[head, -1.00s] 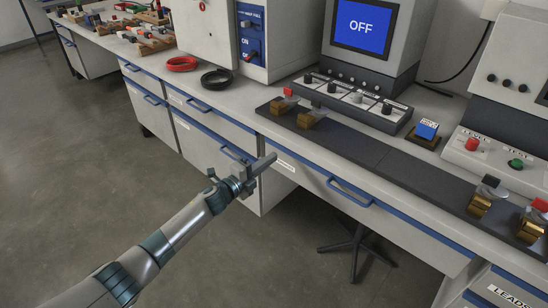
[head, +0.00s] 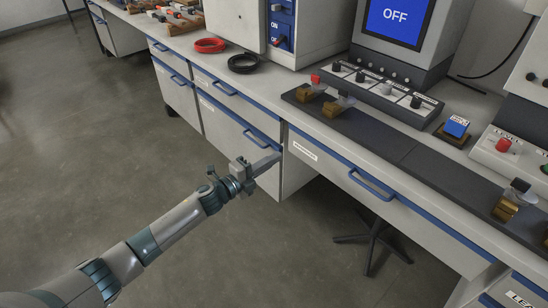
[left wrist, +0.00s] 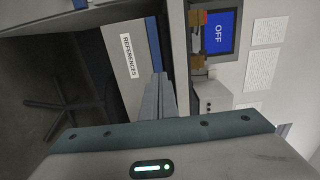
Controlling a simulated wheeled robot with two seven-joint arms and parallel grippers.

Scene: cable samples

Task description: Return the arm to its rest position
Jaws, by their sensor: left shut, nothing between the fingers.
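My left gripper (head: 268,163) is shut and empty. In the head view it is in front of the bench, below the worktop edge, with the drawer fronts behind it. My left arm comes in from the lower left and reaches out over the floor. In the left wrist view the closed fingers (left wrist: 158,97) point toward a drawer front labelled REFERENCES (left wrist: 127,60). I cannot tell the exact gap between fingertips and drawer. My right gripper is not in view.
The bench carries a dark strip (head: 385,137) with brass clamps (head: 305,93), a screen reading OFF (head: 398,18), a switch box (head: 376,82) and red (head: 209,45) and black (head: 243,63) cable coils. A stool base (head: 370,240) stands under the bench. The floor (head: 110,150) at left is clear.

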